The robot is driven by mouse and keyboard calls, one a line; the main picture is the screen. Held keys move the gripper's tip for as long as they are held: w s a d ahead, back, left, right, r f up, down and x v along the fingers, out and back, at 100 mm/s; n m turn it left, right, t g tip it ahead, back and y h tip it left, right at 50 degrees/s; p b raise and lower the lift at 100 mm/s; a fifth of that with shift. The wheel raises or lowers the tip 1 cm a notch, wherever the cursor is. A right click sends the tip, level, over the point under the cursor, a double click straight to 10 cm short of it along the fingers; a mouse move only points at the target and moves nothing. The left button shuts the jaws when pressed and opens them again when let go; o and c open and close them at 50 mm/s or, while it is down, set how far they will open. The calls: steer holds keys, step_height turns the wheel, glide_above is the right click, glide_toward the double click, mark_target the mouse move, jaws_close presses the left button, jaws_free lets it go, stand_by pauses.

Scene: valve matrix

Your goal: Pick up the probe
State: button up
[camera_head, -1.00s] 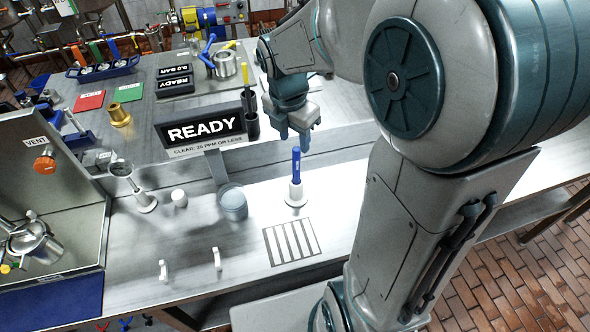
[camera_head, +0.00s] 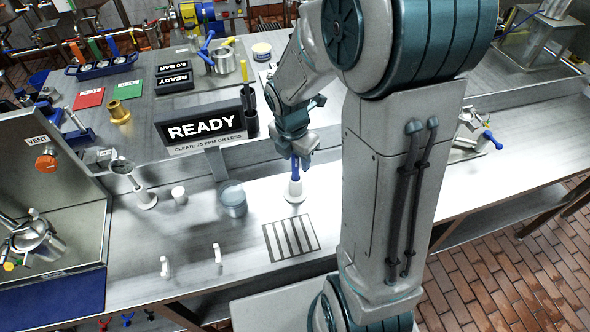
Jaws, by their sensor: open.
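The probe (camera_head: 295,172) is blue and stands upright in a white conical holder (camera_head: 295,191) on the metal bench. My gripper (camera_head: 300,165) points down right at the probe's top, with its fingers around or just beside the upper part. The fingers are open, and they partly hide the probe's top. I cannot tell from this view whether they touch it.
A grey cup (camera_head: 233,201) and a small white cylinder (camera_head: 179,195) stand to the left. A READY display (camera_head: 204,129) is behind them. A striped pad (camera_head: 291,240) lies in front, with two white hooks (camera_head: 217,254) to its left. Bare bench lies around the holder.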

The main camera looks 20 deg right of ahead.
jaws_close()
